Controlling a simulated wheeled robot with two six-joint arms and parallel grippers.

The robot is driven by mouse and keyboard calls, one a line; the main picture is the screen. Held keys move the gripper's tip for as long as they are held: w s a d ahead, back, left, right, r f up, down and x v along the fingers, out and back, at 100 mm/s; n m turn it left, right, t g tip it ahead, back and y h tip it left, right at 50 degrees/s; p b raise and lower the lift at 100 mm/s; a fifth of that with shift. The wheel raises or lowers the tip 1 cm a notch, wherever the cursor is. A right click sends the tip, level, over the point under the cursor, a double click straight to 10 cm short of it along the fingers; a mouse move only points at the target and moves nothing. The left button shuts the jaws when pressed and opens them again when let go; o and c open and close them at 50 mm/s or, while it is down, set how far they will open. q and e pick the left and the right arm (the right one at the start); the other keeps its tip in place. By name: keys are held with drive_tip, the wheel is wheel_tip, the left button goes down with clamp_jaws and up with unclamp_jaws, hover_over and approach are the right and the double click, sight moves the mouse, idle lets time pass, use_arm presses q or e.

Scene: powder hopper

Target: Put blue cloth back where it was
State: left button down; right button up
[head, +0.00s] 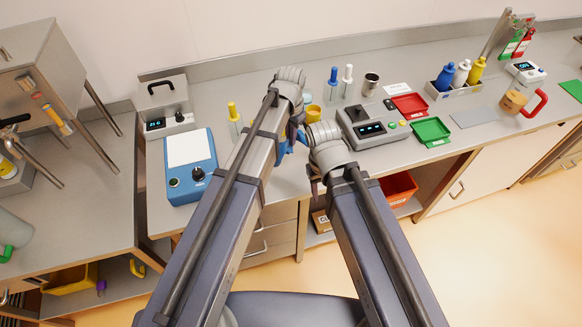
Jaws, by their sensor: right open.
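The blue cloth (283,150) shows as small blue patches at and just below the fingers of my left gripper (294,131), near the front of the bench. My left gripper appears shut on it; the fingers and wrist hide most of the cloth. I cannot tell whether the cloth touches the bench top. My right gripper (316,184) is lower in the head view, at the bench's front edge. It is open, with nothing visible in it, and its fingers are partly hidden by its own wrist.
A blue device with a white plate (191,149) stands left. A grey device with a display (369,127) stands right of my grippers, beside a red tray (408,104) and a green tray (431,131). A yellow cup (314,113) and several upright coloured-handled tools stand behind.

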use_arm(q)
drive_tip(key=w+m, duration=0.7)
drive_tip(key=s+f+b, duration=0.1)
drive_tip(key=f+b, duration=0.1)
drive_tip(key=s+f+b, duration=0.2)
drive_tip(key=f+b, duration=0.1)
drive_tip(key=s+f+b, duration=0.2)
drive_tip(key=shift+a+f, duration=0.1)
drive_tip(key=shift+f, duration=0.15)
drive_tip(key=shift+s+r, duration=0.2)
drive_tip(key=shift+s, duration=0.75)
drive_tip(key=s, duration=0.3)
drive_tip(key=s+f+b, duration=0.1)
drive_tip(key=s, duration=0.1)
drive_tip(key=shift+d+f, duration=0.1)
drive_tip(key=shift+d, duration=0.15)
drive_tip(key=shift+s+d+f+b, duration=0.1)
drive_tip(key=shift+s+f+b, duration=0.2)
drive_tip(key=shift+s, duration=0.35)
drive_tip(key=c, duration=0.6)
unclamp_jaws()
drive_tip(key=shift+r, duration=0.1)
